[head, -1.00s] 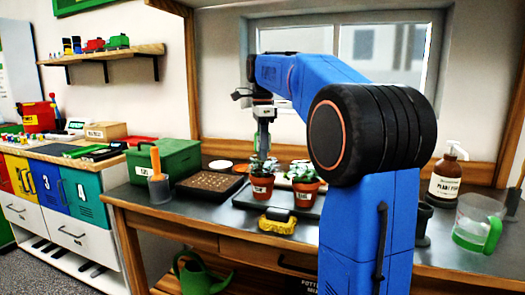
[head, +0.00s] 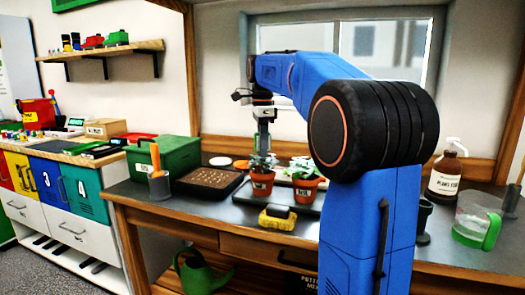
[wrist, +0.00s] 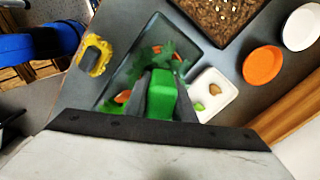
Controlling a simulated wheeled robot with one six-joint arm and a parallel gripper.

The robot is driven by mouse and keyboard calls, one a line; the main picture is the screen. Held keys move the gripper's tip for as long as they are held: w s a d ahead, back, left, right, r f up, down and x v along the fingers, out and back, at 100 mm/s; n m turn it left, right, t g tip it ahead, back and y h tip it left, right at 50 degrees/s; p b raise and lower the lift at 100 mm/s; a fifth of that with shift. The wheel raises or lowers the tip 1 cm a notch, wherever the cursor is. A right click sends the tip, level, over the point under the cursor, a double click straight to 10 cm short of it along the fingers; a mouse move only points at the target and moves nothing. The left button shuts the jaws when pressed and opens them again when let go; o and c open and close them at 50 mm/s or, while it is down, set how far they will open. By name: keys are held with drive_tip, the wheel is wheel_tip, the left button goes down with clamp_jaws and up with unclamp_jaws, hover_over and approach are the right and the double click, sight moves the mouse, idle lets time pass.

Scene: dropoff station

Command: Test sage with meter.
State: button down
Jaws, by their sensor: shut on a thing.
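My gripper (head: 264,146) is above the left terracotta pot (head: 261,185) and its leafy plant (head: 258,162). A second potted plant (head: 306,188) stands to its right; both pots are on a dark tray (head: 240,198). The pot labels are too small to read, so I cannot tell which is sage. In the wrist view my gripper (wrist: 173,110) is shut on a green block-shaped thing (wrist: 170,92), apparently the meter. Its lower end is hidden, and I cannot tell whether it touches soil. Leaves and orange pot rims show around the fingers.
A yellow and black object (head: 277,217) lies before the tray. A seed tray (head: 210,183), green box (head: 170,158) and orange-handled tool (head: 157,165) are left. A spray bottle (head: 445,178) and green-handled jug (head: 480,222) are right. Saucers (wrist: 262,64) lie behind.

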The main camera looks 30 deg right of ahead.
drive_tip(key=shift+f, duration=1.15)
idle(1.4)
idle(0.6)
drive_tip(key=c, duration=1.4)
unclamp_jaws()
wheel_tip(320, 180, up, 17)
drive_tip(key=shift+r, duration=0.2)
